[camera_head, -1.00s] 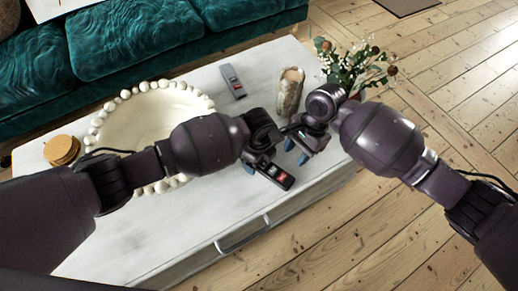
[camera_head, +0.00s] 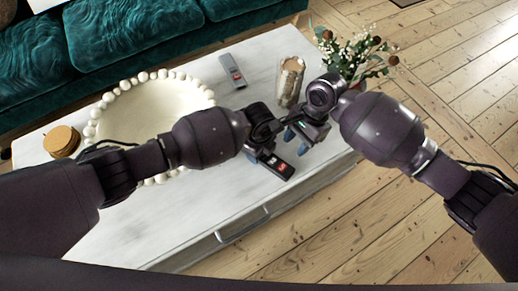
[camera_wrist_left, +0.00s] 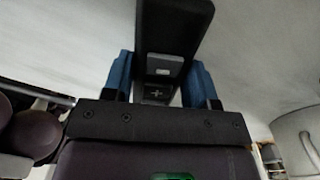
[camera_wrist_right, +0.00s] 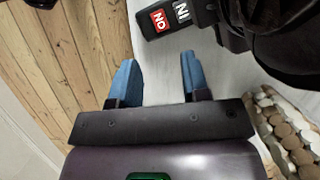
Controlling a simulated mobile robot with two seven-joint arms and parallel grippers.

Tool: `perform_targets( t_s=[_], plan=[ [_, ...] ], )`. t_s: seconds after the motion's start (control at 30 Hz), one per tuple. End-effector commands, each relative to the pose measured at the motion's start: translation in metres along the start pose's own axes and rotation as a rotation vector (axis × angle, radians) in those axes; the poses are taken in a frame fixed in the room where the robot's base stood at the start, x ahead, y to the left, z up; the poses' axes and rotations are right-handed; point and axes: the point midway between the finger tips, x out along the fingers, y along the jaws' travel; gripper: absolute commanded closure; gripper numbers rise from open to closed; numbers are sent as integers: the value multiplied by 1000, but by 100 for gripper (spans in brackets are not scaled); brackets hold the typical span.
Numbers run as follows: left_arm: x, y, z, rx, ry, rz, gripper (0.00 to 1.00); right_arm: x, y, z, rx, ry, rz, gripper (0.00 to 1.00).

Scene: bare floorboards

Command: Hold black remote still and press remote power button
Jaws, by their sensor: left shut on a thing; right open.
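The black remote (camera_head: 281,168) lies by the table's front edge in the head view, with a red and a white patch on its outer end. My left gripper (camera_wrist_left: 160,82) is shut on the remote, one blue finger on each side. My right gripper (camera_head: 297,136) is open and empty, to the right of the remote and apart from it. In the right wrist view, the remote's end with a red "ON" patch (camera_wrist_right: 160,20) shows beyond the open blue fingers (camera_wrist_right: 155,75). The rest of the remote is hidden by my left gripper there.
A grey remote (camera_head: 233,72) lies at the table's back. A beaded bowl (camera_head: 150,108) and coasters (camera_head: 61,141) are on the left. The white tabletop (camera_head: 150,222) is clear in front.

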Motion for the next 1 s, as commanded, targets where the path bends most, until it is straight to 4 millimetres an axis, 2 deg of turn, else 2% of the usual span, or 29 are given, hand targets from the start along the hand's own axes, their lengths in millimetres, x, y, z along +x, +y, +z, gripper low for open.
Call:
perform_targets(
  t_s=[0.4, 0.7, 1.0],
  plan=[
    [0, 0, 0, 0, 0, 0, 74, 0, 0, 0, 0, 0, 0, 57],
    [0, 0, 0, 0, 0, 0, 74, 0, 0, 0, 0, 0, 0, 100],
    [0, 0, 0, 0, 0, 0, 74, 0, 0, 0, 0, 0, 0, 100]
  ],
)
